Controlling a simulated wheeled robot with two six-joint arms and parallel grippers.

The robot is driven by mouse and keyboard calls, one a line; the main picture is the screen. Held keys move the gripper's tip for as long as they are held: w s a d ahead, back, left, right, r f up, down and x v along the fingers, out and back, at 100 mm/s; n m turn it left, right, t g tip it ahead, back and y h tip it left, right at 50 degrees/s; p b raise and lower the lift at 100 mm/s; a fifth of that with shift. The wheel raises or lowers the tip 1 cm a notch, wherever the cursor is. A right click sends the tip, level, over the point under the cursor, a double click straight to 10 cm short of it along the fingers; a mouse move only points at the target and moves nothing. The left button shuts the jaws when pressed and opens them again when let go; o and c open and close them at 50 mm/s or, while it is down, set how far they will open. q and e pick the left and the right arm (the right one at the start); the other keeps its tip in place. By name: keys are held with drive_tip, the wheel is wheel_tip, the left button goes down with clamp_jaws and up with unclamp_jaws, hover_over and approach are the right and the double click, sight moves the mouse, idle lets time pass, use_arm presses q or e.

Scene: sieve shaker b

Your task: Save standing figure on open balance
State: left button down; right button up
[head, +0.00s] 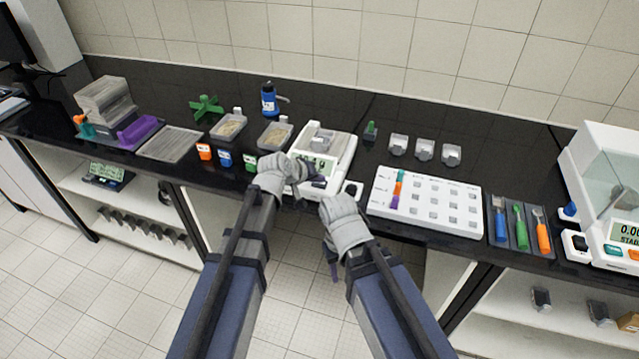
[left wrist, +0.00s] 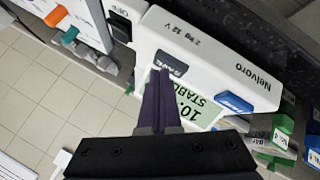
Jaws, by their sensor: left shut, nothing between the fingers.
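The open balance (head: 341,148) is a white unit near the bench's front edge, with a container on its pan. In the left wrist view its front panel (left wrist: 215,62) shows a lit green display (left wrist: 196,106) reading "10." and "STABL", partly hidden by my fingers. A dark SAVE button (left wrist: 174,62) and a blue button (left wrist: 235,103) flank the display. My left gripper (left wrist: 159,73) is shut and empty, its tips at the SAVE button; I cannot tell whether they touch it. In the head view my left gripper (head: 312,182) is at the balance's front. My right gripper (head: 332,264) hangs low before the bench, its fingers unclear.
Small green (head: 251,164), blue and orange blocks stand left of the balance. A white rack (head: 425,203) lies to its right, then a tray of coloured-handled tools (head: 519,225). An enclosed balance (head: 612,190) stands at far right. A small black-and-white box (head: 352,189) sits close beside the open balance.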

sight(318, 186)
use_arm(q)
drive_tip(key=shift+f, duration=0.25)
drive_tip(key=shift+r, duration=0.1)
idle(0.3)
drive_tip(key=shift+r+p, duration=0.75)
drive_tip(key=shift+r, duration=0.1)
wheel_tip(318, 186, up, 5)
drive_tip(key=p, duration=0.5)
idle(0.6)
